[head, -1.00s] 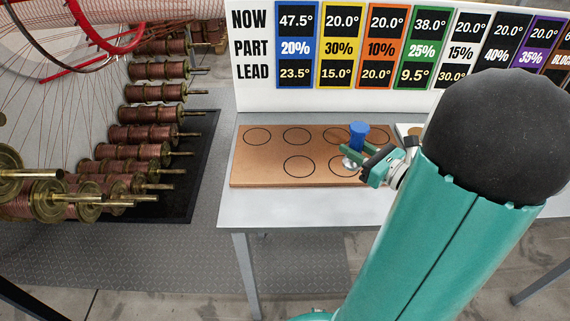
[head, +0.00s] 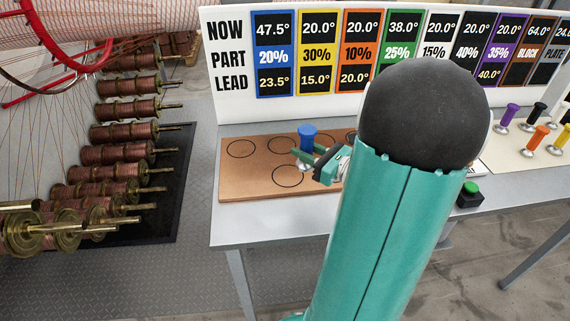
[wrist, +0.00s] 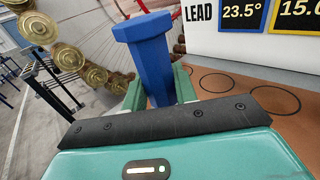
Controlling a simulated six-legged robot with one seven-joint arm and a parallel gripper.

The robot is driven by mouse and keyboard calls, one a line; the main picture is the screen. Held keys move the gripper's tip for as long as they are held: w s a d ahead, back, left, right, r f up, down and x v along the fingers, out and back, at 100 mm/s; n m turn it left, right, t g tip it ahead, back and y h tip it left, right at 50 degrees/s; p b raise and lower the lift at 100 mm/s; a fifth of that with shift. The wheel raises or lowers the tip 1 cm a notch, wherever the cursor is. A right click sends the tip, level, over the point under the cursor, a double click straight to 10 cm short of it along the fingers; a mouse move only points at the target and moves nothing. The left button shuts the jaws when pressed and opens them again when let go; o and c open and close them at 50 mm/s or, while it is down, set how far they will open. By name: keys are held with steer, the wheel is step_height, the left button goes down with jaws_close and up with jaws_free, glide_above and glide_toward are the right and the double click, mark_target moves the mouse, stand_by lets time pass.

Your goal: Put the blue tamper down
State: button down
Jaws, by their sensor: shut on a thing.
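The blue tamper (head: 308,137) is upright in my gripper (head: 306,154), with its blue top above the fingers and a pale metal foot below. In the wrist view the tamper (wrist: 152,62) stands between the two green fingers, which are shut on it. It is over the brown board (head: 238,183) with black circle outlines, near the middle of the board's visible part. I cannot tell whether its foot touches the board. My arm hides the board's right part.
The board lies on a white table (head: 228,222). A sign panel (head: 226,90) stands behind. At right are a pale mat with purple (head: 508,113), orange (head: 538,136) and other tampers, and a green button (head: 470,190). Copper spools (head: 120,134) stand left of the table.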

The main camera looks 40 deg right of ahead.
steer(key=w+f, duration=0.2)
steer(key=w+d+f, duration=0.1)
steer(key=w+f, duration=0.1)
steer(key=w, duration=0.1)
steer(key=w+f, duration=0.2)
steer(key=shift+w+d+f, duration=0.2)
steer(key=shift+w+f, duration=0.5)
steer(key=shift+f, duration=1.55)
steer(key=shift+f, duration=0.15)
steer(key=c, duration=1.1)
jaws_free()
